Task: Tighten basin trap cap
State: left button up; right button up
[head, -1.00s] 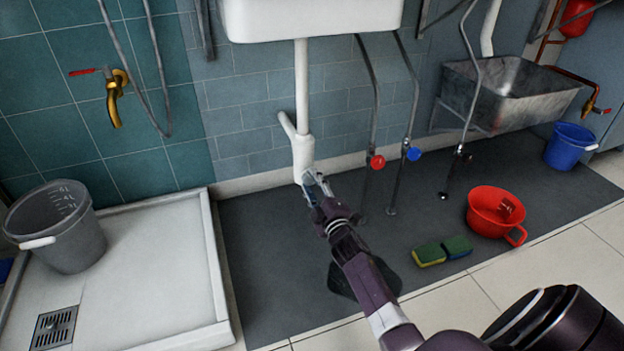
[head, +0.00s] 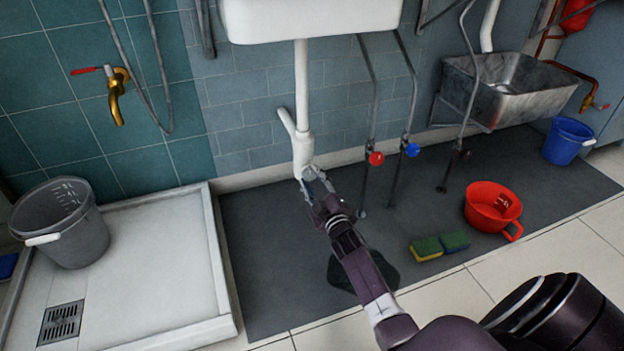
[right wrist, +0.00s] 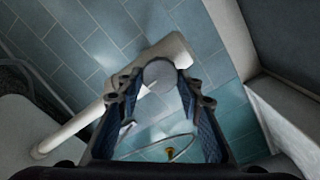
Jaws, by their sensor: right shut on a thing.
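The white basin trap (head: 303,148) hangs on the pipe below the basin (head: 312,18). Its round cap (right wrist: 159,74) faces the camera in the right wrist view, at the lower end of the trap body (right wrist: 172,50). My right gripper (head: 314,181) reaches up to the trap's bottom from below. In the right wrist view my right gripper's fingers (right wrist: 157,82) stand on both sides of the cap, shut on it. In the head view the cap is mostly hidden by the fingers. My left gripper is not in view.
A red valve (head: 375,158) and a blue valve (head: 412,150) on thin pipes stand right of the trap. A red basin (head: 492,205) and sponges (head: 440,246) lie on the dark mat (head: 265,270). A grey bucket (head: 65,235) stands in the shower tray (head: 170,265) at left.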

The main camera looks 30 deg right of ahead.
jog(key=o, duration=1.2)
jog(key=shift+c, duration=0.2)
jog(key=shift+s, duration=0.1)
jog(key=v, duration=0.7)
jog(key=shift+s, duration=0.2)
jog(key=shift+a, duration=0.1)
